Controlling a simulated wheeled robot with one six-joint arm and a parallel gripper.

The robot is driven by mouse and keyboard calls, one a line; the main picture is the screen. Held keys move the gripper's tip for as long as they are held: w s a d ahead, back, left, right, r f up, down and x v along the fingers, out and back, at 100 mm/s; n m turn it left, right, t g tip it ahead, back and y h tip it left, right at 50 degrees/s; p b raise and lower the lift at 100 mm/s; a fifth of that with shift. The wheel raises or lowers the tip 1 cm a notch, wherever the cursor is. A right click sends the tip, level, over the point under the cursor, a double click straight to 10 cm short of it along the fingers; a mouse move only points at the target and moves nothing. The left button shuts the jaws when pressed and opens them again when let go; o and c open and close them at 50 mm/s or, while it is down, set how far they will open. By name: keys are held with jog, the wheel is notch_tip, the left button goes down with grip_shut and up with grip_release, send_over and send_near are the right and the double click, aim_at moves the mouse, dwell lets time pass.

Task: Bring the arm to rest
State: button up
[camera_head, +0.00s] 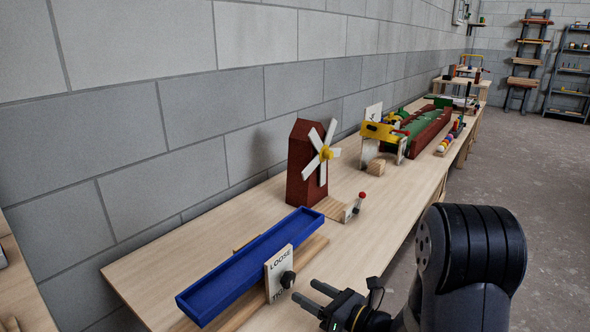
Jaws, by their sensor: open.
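My gripper (309,294) is in the lower middle of the head view, its two fingers apart and pointing left. It is open, with nothing seen between the fingers. It is close to the black knob (287,279) on a white plate marked "LOOSE" (279,262); I cannot tell whether they touch. The lower word on the plate is partly hidden. A long blue tray (222,281) runs behind the plate. My dark arm fills the lower right.
A wooden bench (165,262) runs along the grey block wall. A red windmill (301,178) stands behind the tray, with a red-knobbed lever (361,196) beside it. A yellow, green and red construction (417,128) stands farther back. Open floor (545,200) lies right.

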aim_at(291, 281)
jog(key=x, duration=0.5)
jog(key=shift+b, duration=0.3)
jog(key=shift+f, duration=0.1)
jog(key=shift+n, duration=0.3)
jog(key=shift+r, duration=0.2)
